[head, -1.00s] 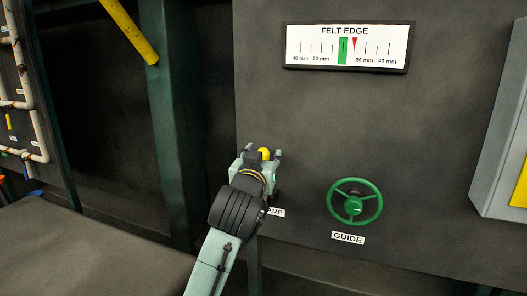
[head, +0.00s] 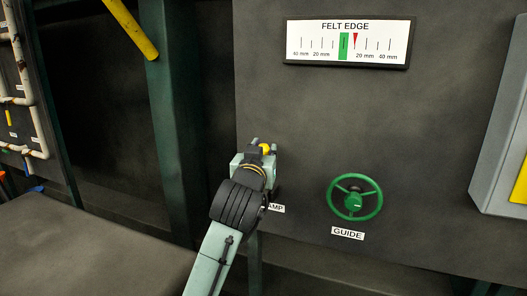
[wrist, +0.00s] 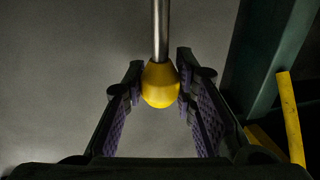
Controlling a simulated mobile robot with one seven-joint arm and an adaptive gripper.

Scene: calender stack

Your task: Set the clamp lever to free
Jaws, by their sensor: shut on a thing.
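The clamp lever shows in the wrist view as a grey metal rod (wrist: 161,32) ending in a yellow knob (wrist: 160,84). My gripper (head: 263,146) is shut on this knob, with a finger against each side of it. The knob also shows in the head view (head: 266,149) as a small yellow spot between the fingers. My arm hides the lever's base and part of its label (head: 277,208), of which "AMP" can be read.
A green handwheel (head: 354,198) labelled GUIDE is to the right on the dark panel. The FELT EDGE gauge (head: 347,42) is above, its red pointer just right of the green band. A grey box (head: 492,150) stands at the right. A green post (head: 172,130) is at the left.

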